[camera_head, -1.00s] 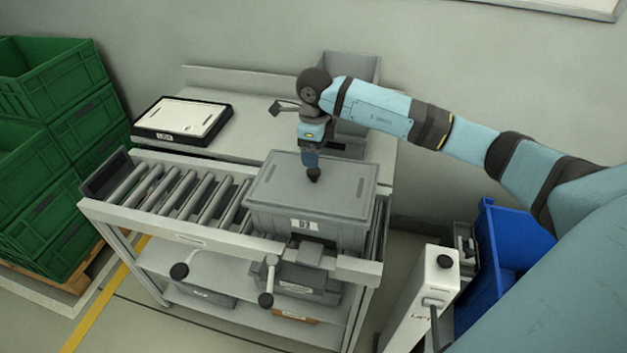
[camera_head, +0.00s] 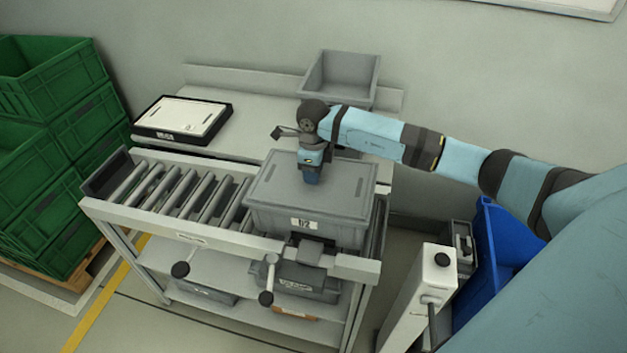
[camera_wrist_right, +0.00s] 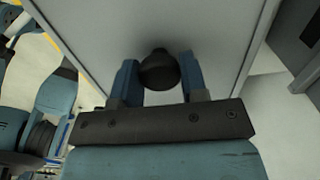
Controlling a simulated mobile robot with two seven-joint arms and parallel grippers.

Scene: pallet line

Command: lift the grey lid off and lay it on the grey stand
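The grey lid (camera_head: 275,180) lies flat on a grey crate (camera_head: 300,222) on the roller table. My right gripper (camera_head: 311,180) is over the middle of the lid, pointing down, and hides the lid's knob in the head view. In the right wrist view, the black knob (camera_wrist_right: 159,70) stands between the two blue fingers of my right gripper (camera_wrist_right: 158,80). The fingers are apart, one on each side; I cannot tell if they touch it. A flat pale-topped stand with a dark frame (camera_head: 183,118) and a label lies at the back left. My left gripper is out of view.
An empty grey bin (camera_head: 342,78) stands on the back bench. Rollers (camera_head: 185,190) run left of the crate. Green crates (camera_head: 65,150) are stacked at the far left. A blue bin (camera_head: 505,255) and a white post (camera_head: 420,295) stand at the right.

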